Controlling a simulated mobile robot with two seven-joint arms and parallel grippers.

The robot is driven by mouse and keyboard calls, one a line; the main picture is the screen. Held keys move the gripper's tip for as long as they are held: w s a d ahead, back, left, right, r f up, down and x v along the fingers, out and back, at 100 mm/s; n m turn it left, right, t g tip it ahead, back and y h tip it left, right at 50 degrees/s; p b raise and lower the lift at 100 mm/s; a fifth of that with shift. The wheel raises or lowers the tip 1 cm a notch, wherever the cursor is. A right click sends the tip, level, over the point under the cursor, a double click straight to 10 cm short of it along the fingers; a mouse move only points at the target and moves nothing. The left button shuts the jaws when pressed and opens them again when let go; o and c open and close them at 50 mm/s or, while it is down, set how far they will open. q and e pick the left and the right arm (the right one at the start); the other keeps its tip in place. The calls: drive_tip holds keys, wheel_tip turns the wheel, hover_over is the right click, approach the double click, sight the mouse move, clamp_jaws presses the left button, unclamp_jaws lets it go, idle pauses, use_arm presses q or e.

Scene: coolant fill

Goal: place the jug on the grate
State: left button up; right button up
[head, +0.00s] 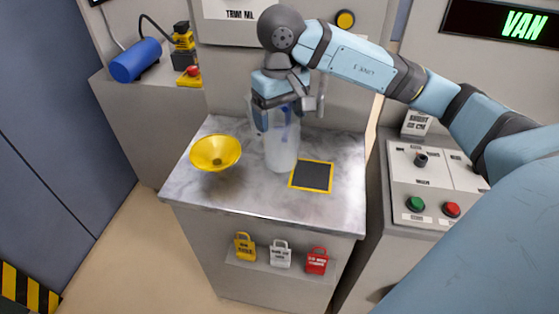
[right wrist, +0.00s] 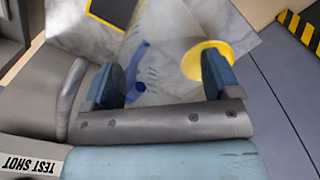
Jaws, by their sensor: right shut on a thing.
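The jug (head: 282,150) is translucent and whitish with some blue near its top. It looks upright above the marble counter, just left of the grate; I cannot tell whether its base touches the counter. My right gripper (head: 283,104) is shut on its upper part from above. In the right wrist view, the see-through jug (right wrist: 165,70) shows between the fingers of my right gripper (right wrist: 161,78). The grate (head: 311,176) is a dark square with a yellow border, bare on the counter; it also shows in the right wrist view (right wrist: 113,10). My left gripper is not in view.
A yellow funnel (head: 216,152) stands on the counter (head: 240,193) left of the jug. Yellow, white and red padlock-shaped tags (head: 281,254) sit on a ledge at the counter's front. A control panel (head: 432,180) stands to the right. A blue cylinder (head: 136,60) lies at the back left.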

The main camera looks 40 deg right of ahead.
sight(280, 158)
wheel_tip(280, 158, down, 12)
drive_tip(key=shift+f+b, duration=0.3)
drive_tip(key=shift+b, duration=0.05)
drive_tip(key=o, duration=1)
drive_tip(key=shift+r, duration=0.15)
drive_tip(key=shift+r+p, duration=0.1)
drive_tip(key=shift+p, duration=0.2)
